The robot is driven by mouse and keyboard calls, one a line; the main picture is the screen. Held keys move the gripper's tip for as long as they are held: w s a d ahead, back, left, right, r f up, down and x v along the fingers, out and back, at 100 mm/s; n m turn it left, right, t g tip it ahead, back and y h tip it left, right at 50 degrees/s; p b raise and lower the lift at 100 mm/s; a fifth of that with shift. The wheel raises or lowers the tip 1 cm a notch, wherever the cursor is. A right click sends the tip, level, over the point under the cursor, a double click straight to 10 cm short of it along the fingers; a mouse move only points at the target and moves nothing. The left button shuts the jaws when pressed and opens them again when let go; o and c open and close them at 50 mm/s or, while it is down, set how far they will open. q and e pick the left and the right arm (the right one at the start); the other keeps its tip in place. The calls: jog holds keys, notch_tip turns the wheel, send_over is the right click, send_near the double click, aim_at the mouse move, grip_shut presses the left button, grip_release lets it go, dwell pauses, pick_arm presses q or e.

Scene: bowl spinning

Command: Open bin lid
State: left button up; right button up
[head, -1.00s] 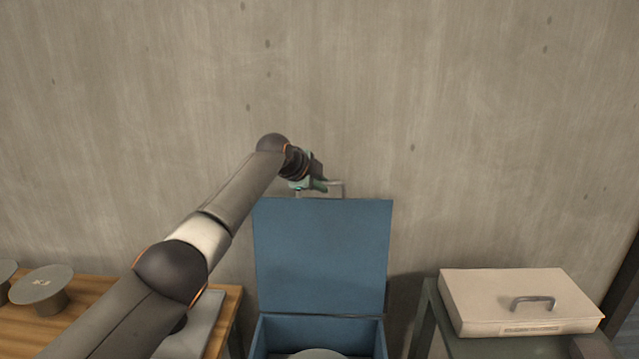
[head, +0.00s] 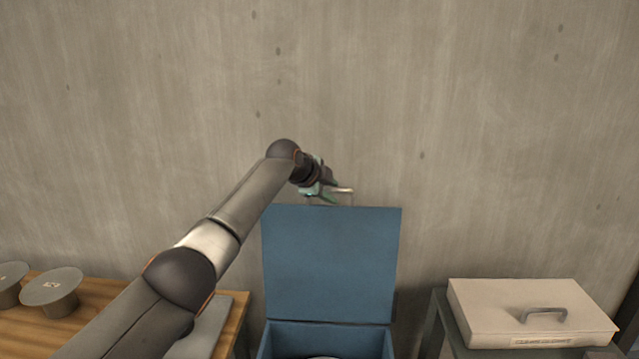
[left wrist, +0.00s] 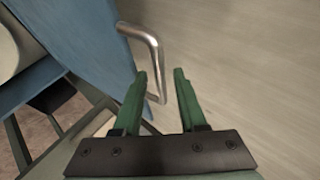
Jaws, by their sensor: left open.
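The blue bin lid (head: 332,264) stands upright and open above the blue bin (head: 330,340) in the head view. A silvery bar handle (head: 343,190) is at the lid's top edge; it also shows in the left wrist view (left wrist: 152,50). My left gripper (head: 334,190) is at the handle. In the left wrist view its green fingers (left wrist: 162,76) are open, with the lower end of the handle between or just beside them. Whether they touch it I cannot tell. A round grey thing shows inside the bin at the bottom edge. My right gripper is not in view.
A wooden table (head: 100,305) with grey round pedestals (head: 52,290) stands at the left. A pale lidded box (head: 530,312) with a grey handle sits on a dark stand at the right. A concrete wall is close behind the bin.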

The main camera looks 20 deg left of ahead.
pick_arm(q)
jog(key=shift+s+a+r+b, duration=0.15)
jog(key=shift+s+a+b, duration=0.15)
jog(key=shift+s, duration=0.2)
jog(key=b+v, duration=0.2)
jog(key=v, duration=0.9)
jog(key=shift+d+r+b, duration=0.2)
jog(key=shift+r+b, duration=0.05)
jog(key=shift+b, duration=0.15)
